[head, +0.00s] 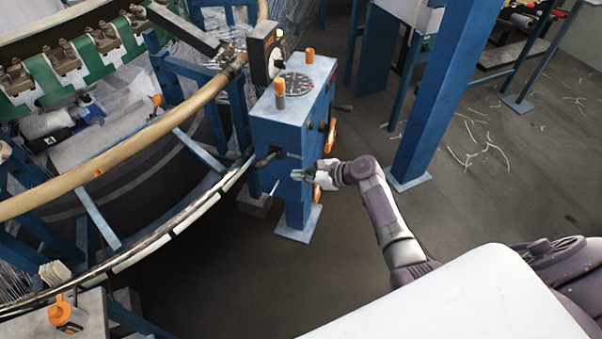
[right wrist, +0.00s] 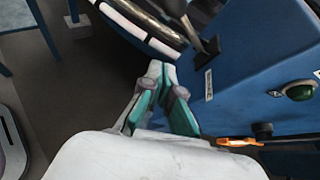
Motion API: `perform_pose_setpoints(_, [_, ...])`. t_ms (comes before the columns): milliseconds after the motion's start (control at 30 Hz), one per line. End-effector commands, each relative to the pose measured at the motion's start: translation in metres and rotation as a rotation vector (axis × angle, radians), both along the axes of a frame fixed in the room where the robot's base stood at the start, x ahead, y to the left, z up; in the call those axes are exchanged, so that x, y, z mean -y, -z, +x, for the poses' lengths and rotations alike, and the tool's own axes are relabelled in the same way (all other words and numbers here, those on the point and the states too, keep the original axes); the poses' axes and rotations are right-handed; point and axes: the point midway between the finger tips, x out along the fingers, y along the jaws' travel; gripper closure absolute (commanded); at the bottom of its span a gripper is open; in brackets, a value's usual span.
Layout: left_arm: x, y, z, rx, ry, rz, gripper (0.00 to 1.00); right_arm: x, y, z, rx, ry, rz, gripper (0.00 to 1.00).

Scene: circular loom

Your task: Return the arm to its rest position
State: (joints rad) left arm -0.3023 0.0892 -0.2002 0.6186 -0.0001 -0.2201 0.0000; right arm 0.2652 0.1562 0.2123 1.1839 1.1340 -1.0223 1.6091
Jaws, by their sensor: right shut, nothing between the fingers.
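My right arm (head: 383,211) reaches from the lower right toward the blue control box (head: 285,126) of the loom. My right gripper (head: 303,175) is close in front of the box's lower face. In the right wrist view the gripper (right wrist: 160,72) has its greenish fingers shut with nothing between them. The blue panel (right wrist: 250,62) is beside the fingers, with a black lever (right wrist: 207,50) just beyond the tips and a green button (right wrist: 299,91) to the right. I cannot tell if the gripper touches the panel. My left gripper is not in view.
The loom's curved wooden ring (head: 140,139) and metal rail (head: 160,236) are left of the box. A blue post (head: 440,95) stands right of my arm. An orange handle (right wrist: 240,142) sits near the gripper. Open floor (head: 260,285) lies below the box.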

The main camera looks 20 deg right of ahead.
Motion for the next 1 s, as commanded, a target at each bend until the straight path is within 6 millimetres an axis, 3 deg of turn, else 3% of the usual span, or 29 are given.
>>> perform_pose_setpoints(567, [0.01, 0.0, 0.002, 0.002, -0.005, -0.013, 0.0, 0.001, -0.001, -0.002, 0.0, -0.001, 0.0, 1.0])
perform_pose_setpoints(667, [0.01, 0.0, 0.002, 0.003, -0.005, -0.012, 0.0, 0.001, 0.009, -0.006, -0.004, -0.008, -0.025, 1.0])
perform_pose_setpoints(767, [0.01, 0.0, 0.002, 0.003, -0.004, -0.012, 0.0, 0.0, 0.043, -0.022, -0.017, -0.04, -0.122, 1.0])
perform_pose_setpoints(867, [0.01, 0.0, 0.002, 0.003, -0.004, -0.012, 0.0, 0.0, 0.098, -0.054, -0.03, -0.118, -0.301, 1.0])
perform_pose_setpoints(1000, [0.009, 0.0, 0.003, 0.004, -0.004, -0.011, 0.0, 0.004, 0.184, -0.122, -0.038, -0.323, -0.607, 1.0])
